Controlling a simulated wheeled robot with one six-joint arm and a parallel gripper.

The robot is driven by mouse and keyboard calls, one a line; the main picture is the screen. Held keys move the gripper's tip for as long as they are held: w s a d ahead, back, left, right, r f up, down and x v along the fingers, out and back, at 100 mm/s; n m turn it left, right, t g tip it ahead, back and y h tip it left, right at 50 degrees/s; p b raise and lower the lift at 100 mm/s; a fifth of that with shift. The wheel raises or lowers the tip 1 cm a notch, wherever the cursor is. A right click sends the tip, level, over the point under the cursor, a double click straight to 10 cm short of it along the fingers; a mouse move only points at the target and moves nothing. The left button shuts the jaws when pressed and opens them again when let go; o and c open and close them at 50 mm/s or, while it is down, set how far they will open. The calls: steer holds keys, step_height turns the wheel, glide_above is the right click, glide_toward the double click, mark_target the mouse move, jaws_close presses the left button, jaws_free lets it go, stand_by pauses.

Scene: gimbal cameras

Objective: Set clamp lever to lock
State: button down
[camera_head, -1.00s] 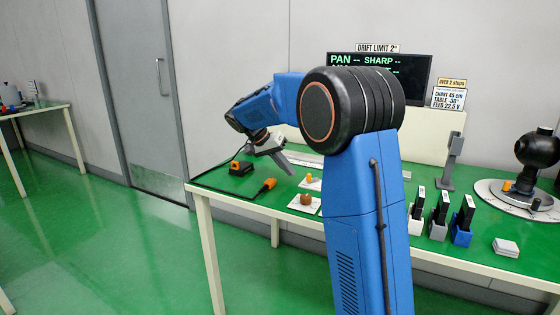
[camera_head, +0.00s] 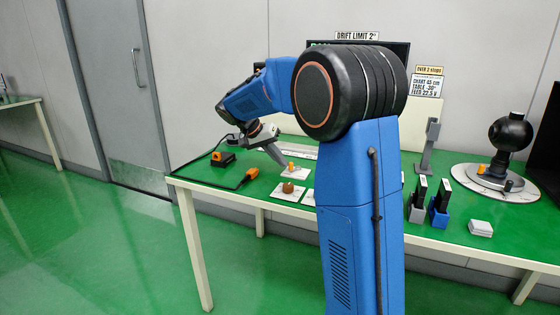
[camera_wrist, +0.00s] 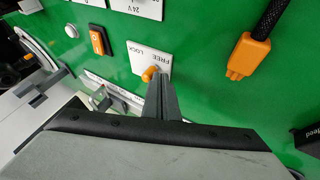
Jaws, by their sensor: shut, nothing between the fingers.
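The clamp lever is a small orange peg (camera_wrist: 150,73) on a white plate marked FREE and LOCK (camera_wrist: 140,54); the words show upside down in the wrist view. I cannot tell which word the lever points to. In the head view the orange lever (camera_head: 291,167) stands on its plate at the left part of the green table. My gripper (camera_head: 282,162) reaches down right beside it. In the wrist view my gripper (camera_wrist: 160,80) is shut and empty, its tips just right of the lever. Whether they touch it I cannot tell.
A brown knob (camera_head: 288,187) on a white plate is in front of the lever. An orange cable plug (camera_wrist: 247,56) lies nearby, and an orange rocker switch (camera_wrist: 97,41) is on the other side. Blue and grey holders (camera_head: 439,210) and a round turntable (camera_head: 520,188) are right.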

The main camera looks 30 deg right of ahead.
mark_target(292, 168)
steer(key=shift+s+n, duration=0.3)
steer(key=shift+n, duration=0.1)
steer(key=s+n+t, duration=0.2)
steer(key=n, duration=0.1)
steer(key=shift+s+n+t, duration=0.15)
steer(key=shift+n+t, duration=0.15)
steer(key=shift+t, duration=0.1)
steer(key=n, duration=0.1)
steer(key=s+n+t, duration=0.1)
steer(key=shift+s+d+n+t+y, duration=0.25)
steer(key=shift+d+n+t+y, duration=0.05)
steer(key=shift+y, duration=0.1)
steer(key=shift+s+d+n, duration=0.1)
steer(key=shift+s+n, duration=0.1)
steer(key=shift+n, duration=0.1)
steer(key=shift+s+d, duration=0.2)
steer(key=shift+s, duration=0.15)
steer(key=shift+w, duration=0.25)
steer(key=shift+w+d, duration=0.2)
steer(key=shift+w, duration=0.4)
steer(key=shift+a, duration=0.15)
